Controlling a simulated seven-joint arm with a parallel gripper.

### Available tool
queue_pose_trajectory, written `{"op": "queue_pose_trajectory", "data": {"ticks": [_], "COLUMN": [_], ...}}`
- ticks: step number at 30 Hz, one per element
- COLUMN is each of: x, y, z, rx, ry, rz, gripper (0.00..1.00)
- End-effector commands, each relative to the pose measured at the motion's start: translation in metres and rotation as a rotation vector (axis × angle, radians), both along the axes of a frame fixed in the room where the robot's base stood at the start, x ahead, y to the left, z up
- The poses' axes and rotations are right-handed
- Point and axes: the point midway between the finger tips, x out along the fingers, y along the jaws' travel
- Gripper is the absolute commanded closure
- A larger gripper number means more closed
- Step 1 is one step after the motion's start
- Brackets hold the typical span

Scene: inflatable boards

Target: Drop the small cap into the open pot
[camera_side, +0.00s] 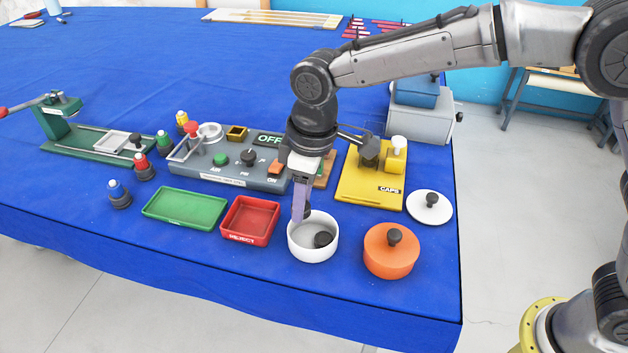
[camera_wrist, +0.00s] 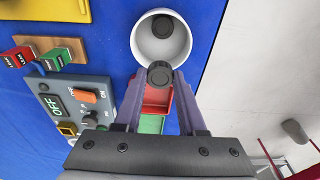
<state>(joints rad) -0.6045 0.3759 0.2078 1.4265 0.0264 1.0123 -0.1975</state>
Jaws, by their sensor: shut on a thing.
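The open white pot (camera_side: 313,256) stands near the front edge of the blue table, and it also shows in the wrist view (camera_wrist: 136,46). A dark cap (camera_side: 323,239) lies inside it, also visible in the wrist view (camera_wrist: 162,26). My gripper (camera_side: 302,216) points down at the pot's left rear rim. It is shut on a second small dark cap (camera_wrist: 160,73), held between the fingertips at the pot's rim in the wrist view. In the side view the held cap is mostly hidden by the fingers, and its exact height over the rim is hard to tell.
An orange lidded pot (camera_side: 388,257) stands to the right of the white pot, and a white lid (camera_side: 429,210) lies behind it. A red reject tray (camera_side: 250,222) and a green tray (camera_side: 185,208) lie to the left. Behind are a grey control panel (camera_side: 225,172) and a yellow caps stand (camera_side: 365,188).

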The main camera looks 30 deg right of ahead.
Motion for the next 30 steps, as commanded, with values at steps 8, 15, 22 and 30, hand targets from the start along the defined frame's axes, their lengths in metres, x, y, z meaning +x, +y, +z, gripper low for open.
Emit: {"op": "queue_pose_trajectory", "data": {"ticks": [8,15,22,30], "x": [0.0,0.0,0.0,0.0], "y": [-0.001,-0.001,-0.001,-0.001], "z": [-0.022,-0.044,-0.06,-0.066], "rx": [-0.002,-0.002,-0.002,0.0], "ry": [0.002,0.002,0.002,0.001], "rz": [-0.003,-0.003,-0.003,-0.003], "gripper": [1.0,1.0,1.0,1.0]}}
